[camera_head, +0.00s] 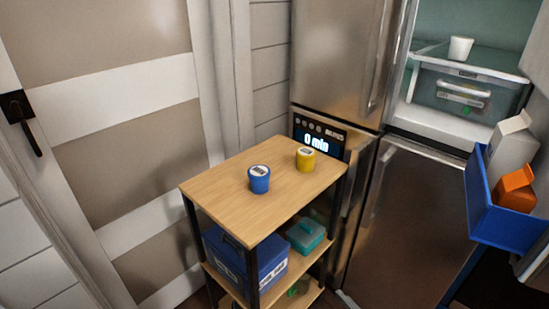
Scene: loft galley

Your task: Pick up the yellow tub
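The yellow tub (305,160) stands upright on the wooden top of a small shelf cart (222,190), near its back right corner. It has a pale lid with a dark label. A blue tub (259,180) of similar shape stands on the same top, to the left and nearer to me, apart from the yellow one. Neither of my grippers shows in the head view.
The cart's lower shelves hold a blue box (243,262) and a teal container (305,236). Behind stands a steel fridge (333,60), its right compartment open with a white cup (460,48) inside. A blue door bin (499,219) with cartons juts out at right.

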